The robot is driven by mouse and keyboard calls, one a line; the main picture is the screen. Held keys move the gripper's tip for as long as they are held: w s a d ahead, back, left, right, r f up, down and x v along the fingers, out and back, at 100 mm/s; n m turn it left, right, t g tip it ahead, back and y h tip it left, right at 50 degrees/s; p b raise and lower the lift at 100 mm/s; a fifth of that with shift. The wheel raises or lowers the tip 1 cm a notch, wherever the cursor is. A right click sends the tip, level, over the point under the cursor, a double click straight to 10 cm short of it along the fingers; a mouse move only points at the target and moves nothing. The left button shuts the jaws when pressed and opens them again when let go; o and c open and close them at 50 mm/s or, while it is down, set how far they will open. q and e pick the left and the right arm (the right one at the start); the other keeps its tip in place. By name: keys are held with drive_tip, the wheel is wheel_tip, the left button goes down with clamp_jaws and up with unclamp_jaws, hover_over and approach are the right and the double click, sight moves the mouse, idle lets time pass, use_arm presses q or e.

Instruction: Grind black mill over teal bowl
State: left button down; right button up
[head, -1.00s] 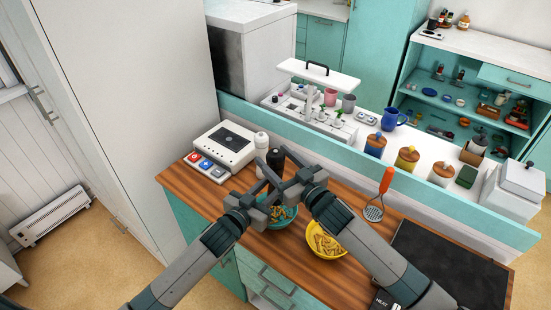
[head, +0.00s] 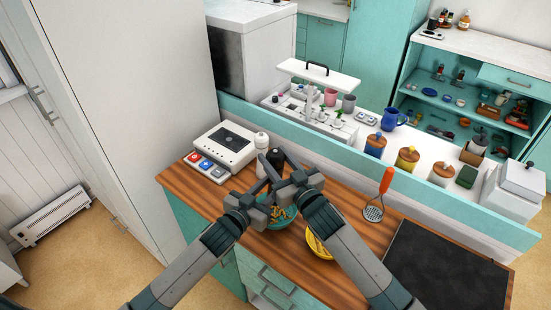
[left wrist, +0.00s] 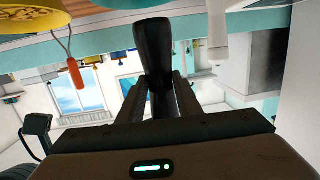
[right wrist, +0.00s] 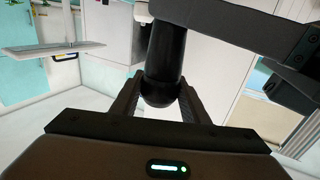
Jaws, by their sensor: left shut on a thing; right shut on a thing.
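The black mill (head: 275,157) is held between both grippers above the teal bowl (head: 271,231), partly hidden by my fingers. My left gripper (left wrist: 158,95) is shut on the mill's body; in the left wrist view the dark mill (left wrist: 154,52) stands between its fingers. My right gripper (right wrist: 160,100) is shut on the mill's rounded end, which shows in the right wrist view (right wrist: 163,62). In the head view the right gripper (head: 284,165) is beside the left. The teal bowl holds orange and green bits and is largely covered by my grippers.
A yellow bowl (head: 317,245) stands right of the teal bowl, partly behind my right arm. A masher with an orange handle (head: 386,181) and a dark hob (head: 445,270) are farther right. A white appliance (head: 226,145) with coloured buttons is on the left.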

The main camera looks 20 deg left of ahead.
drive_tip(key=shift+s+a+r+m+t+h, duration=0.15)
drive_tip(key=shift+a+r+m+t+h, duration=0.05)
drive_tip(key=shift+m+t+h, duration=0.55)
drive_tip(key=shift+d+f+h, duration=0.1)
drive_tip(key=shift+d+h, duration=0.05)
drive_tip(key=shift+h, duration=0.2)
drive_tip(key=shift+d, duration=0.1)
drive_tip(key=o, duration=1)
drive_tip(key=shift+o, duration=0.2)
drive_tip(key=shift+f, duration=0.1)
drive_tip(key=shift+d, duration=0.15)
drive_tip(key=v, duration=1.1)
drive_tip(key=shift+s, duration=0.35)
